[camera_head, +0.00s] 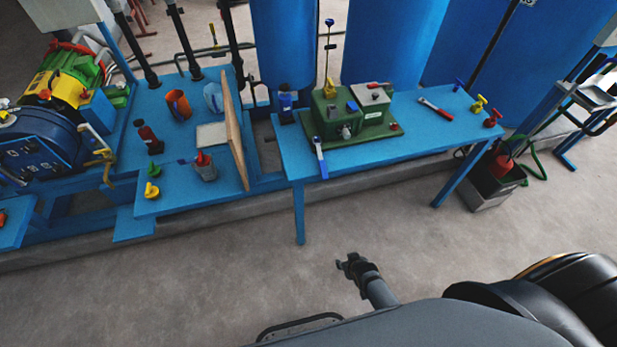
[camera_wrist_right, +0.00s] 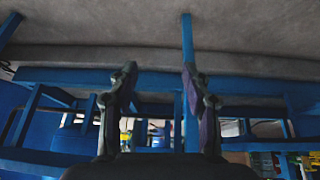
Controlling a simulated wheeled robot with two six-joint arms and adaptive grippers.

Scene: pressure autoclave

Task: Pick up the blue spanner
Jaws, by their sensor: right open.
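The blue spanner (camera_head: 320,157) lies at the front edge of the blue table (camera_head: 365,160), left of its middle. It has a pale metal head and a blue handle that reaches toward the edge. My right gripper (camera_head: 352,262) is in front of the table, over bare floor, well apart from the spanner. In the right wrist view its two fingers (camera_wrist_right: 160,80) stand apart with nothing between them. I cannot make out the spanner in that view. My left gripper is in neither view.
A green machine (camera_head: 340,115) stands just behind the spanner. A red spanner (camera_head: 434,106) lies to the right. Small blue, yellow and red valve pieces (camera_head: 478,104) sit at the right end. A wooden board (camera_head: 235,140) stands upright on the left. The floor before the table is free.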

